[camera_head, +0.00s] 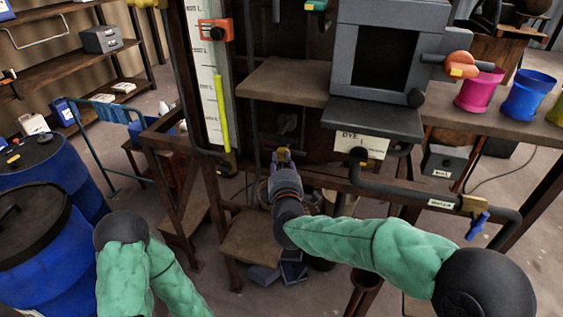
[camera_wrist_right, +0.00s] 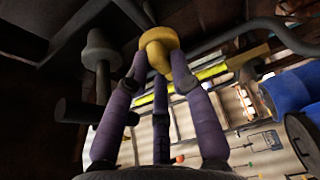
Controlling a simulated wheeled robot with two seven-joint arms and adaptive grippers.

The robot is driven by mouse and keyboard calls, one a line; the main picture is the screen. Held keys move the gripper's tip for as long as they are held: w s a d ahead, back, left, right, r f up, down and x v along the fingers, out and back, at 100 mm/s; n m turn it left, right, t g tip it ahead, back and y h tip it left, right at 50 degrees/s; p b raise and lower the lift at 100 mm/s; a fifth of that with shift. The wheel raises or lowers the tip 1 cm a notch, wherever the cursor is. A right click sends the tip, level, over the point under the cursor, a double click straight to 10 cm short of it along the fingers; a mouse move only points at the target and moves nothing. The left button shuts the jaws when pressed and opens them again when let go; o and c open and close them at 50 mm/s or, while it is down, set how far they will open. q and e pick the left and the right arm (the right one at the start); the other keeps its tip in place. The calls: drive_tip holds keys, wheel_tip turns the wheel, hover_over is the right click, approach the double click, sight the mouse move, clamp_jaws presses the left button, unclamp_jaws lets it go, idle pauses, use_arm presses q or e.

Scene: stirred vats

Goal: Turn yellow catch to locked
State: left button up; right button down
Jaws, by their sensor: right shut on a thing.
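The yellow catch (camera_wrist_right: 160,46) is a rounded yellow knob at the top middle of the right wrist view. My right gripper (camera_wrist_right: 158,70) has its purple fingers closed around it. In the head view the right gripper (camera_head: 284,162) reaches in below the dye shelf, and a little yellow of the catch (camera_head: 282,153) shows at its fingertips. Most of the catch is hidden there by the fingers. I cannot read any locked or unlocked mark. My left arm shows at the lower left of the head view, but its gripper is not in view.
A grey box with a dark opening stands above a label reading DYE (camera_head: 361,143). A pipe with a blue-handled valve (camera_head: 478,226) runs at the right. A pink cup (camera_head: 478,92) and a blue cup (camera_head: 526,96) stand on a shelf. Blue barrels (camera_head: 38,240) stand at the left.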

drive_tip(key=shift+f, duration=0.1)
drive_tip(key=shift+f+m+t+b, duration=0.15)
drive_tip(key=shift+m+t+b, duration=0.15)
drive_tip(key=shift+m+b, duration=0.5)
drive_tip(key=shift+a+f+m+t+h+b, duration=0.15)
drive_tip(key=shift+m+t+h+b, duration=0.3)
drive_tip(key=shift+m+h+b, duration=1.7)
drive_tip(key=shift+f+m+t+h+b, duration=0.2)
drive_tip(key=shift+m+t+h+b, duration=0.35)
drive_tip(key=shift+m+b, duration=3.25)
drive_tip(key=shift+a+f+m+t+h+b, duration=0.3)
drive_tip(key=shift+m+h+b, duration=1.2)
drive_tip(key=shift+m, duration=2.75)
drive_tip(key=shift+d+r+m, duration=0.1)
drive_tip(key=shift+d+m, duration=0.15)
drive_tip(key=shift+m, duration=0.05)
drive_tip(key=c, duration=1.1)
unclamp_jaws()
drive_tip(key=shift+r, duration=0.1)
drive_tip(key=shift+o, duration=0.2)
